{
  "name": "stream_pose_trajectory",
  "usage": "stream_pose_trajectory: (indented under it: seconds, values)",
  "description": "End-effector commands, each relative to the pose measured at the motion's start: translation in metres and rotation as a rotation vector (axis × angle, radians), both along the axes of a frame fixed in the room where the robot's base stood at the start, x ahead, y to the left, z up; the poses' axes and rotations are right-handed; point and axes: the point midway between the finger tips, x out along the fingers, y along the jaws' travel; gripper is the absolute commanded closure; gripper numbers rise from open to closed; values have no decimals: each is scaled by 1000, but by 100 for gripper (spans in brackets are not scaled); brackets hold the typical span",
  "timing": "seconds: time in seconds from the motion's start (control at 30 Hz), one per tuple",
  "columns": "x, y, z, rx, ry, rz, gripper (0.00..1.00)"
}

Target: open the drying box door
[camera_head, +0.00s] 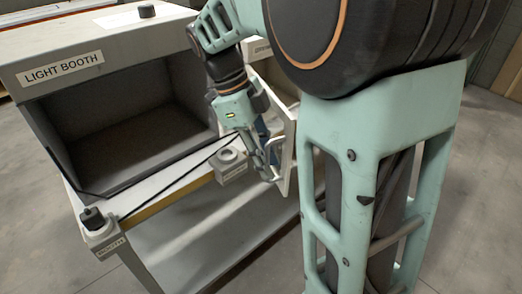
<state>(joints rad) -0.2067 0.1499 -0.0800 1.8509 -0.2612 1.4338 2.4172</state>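The drying box (258,47) stands to the right of the light booth, largely hidden behind my arm; only part of its label shows. Its pale door (289,150) appears as a narrow upright panel standing out from the box front, at least partly open, with something blue showing beside it. A light grey curved handle (276,146) is on the door's left face. My gripper (266,168) points down at the handle, its fingers very close to or touching it. The fingers overlap the handle, so I cannot tell whether they are closed around it.
The light booth (110,125) is open-fronted and empty-looking at left. A small labelled block with a round top (231,166) sits on the bench edge, just left of my gripper. A black-knobbed block (97,222) is at the bench's front left corner. Grey floor lies clear in front.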

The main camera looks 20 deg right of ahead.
Motion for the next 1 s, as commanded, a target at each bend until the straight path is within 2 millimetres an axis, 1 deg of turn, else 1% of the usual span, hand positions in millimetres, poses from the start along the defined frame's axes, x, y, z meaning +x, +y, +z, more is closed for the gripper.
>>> stream_pose_trajectory:
  seconds: [0.23, 0.37, 0.47, 0.8, 1.0]
  values:
    - [0, 0, 0, 0, 0, -1, 74]
    - [3, 2, 8, -1, -2, 0, 74]
    - [7, 7, 21, 0, -3, 1, 74]
    - [22, 27, 83, 0, -3, 1, 74]
    - [27, 34, 104, 0, -1, 0, 74]
